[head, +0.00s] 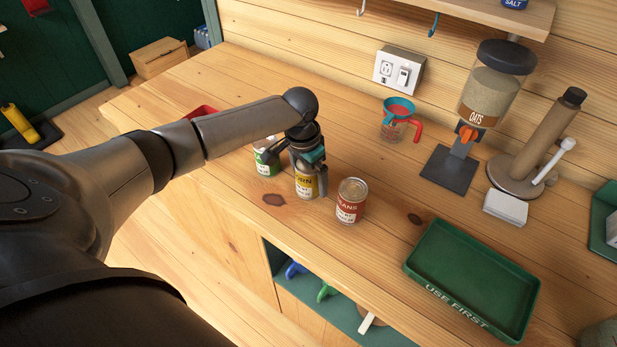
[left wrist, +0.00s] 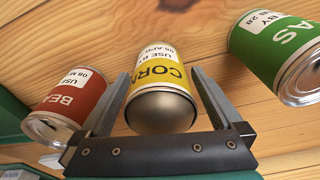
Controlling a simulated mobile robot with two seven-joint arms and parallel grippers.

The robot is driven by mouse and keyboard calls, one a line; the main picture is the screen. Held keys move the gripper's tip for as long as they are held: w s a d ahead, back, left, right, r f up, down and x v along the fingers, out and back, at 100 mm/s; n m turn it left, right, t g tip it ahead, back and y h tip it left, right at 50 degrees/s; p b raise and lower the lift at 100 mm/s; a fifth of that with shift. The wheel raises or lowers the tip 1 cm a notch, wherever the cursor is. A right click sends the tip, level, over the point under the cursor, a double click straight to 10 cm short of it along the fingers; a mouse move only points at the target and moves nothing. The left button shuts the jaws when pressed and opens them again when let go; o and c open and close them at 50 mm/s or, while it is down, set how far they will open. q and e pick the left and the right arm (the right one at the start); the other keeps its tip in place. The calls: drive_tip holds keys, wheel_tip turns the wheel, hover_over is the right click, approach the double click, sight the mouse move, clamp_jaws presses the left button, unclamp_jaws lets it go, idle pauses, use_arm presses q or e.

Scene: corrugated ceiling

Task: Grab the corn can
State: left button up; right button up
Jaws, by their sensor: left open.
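The corn can (head: 306,184) is yellow and white and stands upright on the wooden counter, between a green can and a red can. My left gripper (head: 308,168) is above and around it, reaching down from over the counter, and hides its top in the head view. In the left wrist view the corn can (left wrist: 161,85) lies between the two open fingers of my left gripper (left wrist: 164,98), with a visible gap at the sides. The red beans can (head: 351,201) stands to its right, and the green can (head: 265,162) to its left. My right gripper is not in view.
A green tray (head: 473,280) marked USE FIRST lies at the front right. An oats dispenser (head: 490,95), a measuring cup (head: 397,122) and a paper-towel stand (head: 540,150) are toward the back.

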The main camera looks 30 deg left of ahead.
use_arm(q)
drive_tip(key=shift+f, duration=0.35)
drive_tip(key=shift+c, duration=0.4)
drive_tip(key=c, duration=1.5)
drive_tip(key=shift+w+r, duration=0.1)
clamp_jaws()
drive_tip(key=shift+r, duration=0.1)
